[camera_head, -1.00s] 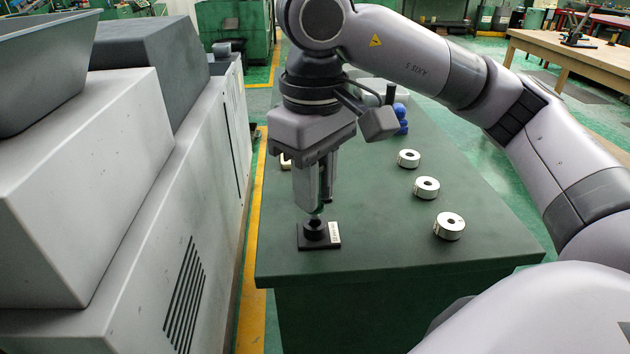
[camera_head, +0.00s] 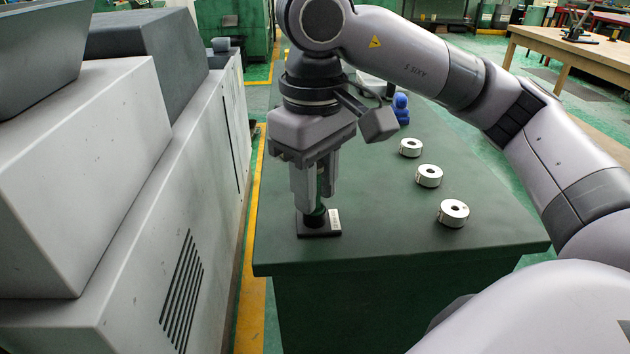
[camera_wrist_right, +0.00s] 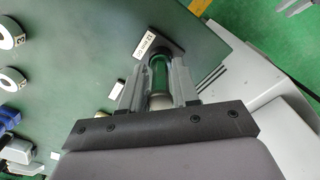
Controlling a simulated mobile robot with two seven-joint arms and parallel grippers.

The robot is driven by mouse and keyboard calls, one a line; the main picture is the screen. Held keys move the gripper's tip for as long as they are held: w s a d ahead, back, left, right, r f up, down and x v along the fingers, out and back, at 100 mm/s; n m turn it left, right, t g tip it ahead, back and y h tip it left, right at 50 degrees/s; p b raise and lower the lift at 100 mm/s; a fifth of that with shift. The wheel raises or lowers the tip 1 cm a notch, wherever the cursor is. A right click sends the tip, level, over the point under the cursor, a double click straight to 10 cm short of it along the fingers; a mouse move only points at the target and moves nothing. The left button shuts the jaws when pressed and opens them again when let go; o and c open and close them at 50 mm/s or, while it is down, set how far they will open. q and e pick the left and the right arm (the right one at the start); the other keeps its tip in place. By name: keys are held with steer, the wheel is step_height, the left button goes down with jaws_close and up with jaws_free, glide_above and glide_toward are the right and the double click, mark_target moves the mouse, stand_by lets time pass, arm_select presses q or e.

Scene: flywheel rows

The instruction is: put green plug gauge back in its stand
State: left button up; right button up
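The green plug gauge (camera_head: 318,209) is upright between the fingers of my right gripper (camera_head: 316,200). The right wrist view shows its green body (camera_wrist_right: 159,74) with a finger close on each side, and a pale metal part nearer the palm. The gripper (camera_wrist_right: 158,85) looks shut on it. The black stand (camera_head: 318,232) has a square base and a small white label, and sits near the table's front left corner. The gauge is directly over the stand, its lower end down at the stand's socket. The fingers and gauge hide the socket, so I cannot tell how deep it sits. My left gripper is not in view.
Several metal rings stand on the green table (camera_head: 385,235) to the right, the nearest (camera_head: 453,213) near the front right. A blue object (camera_head: 401,108) is farther back. A large grey machine (camera_head: 110,200) stands left of the table. The table between stand and rings is clear.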

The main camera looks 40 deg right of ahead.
steer(key=shift+o, duration=1.3)
steer(key=shift+r+p, duration=1.3)
steer(key=shift+r, duration=2.3)
steer(key=shift+s+f, duration=0.1)
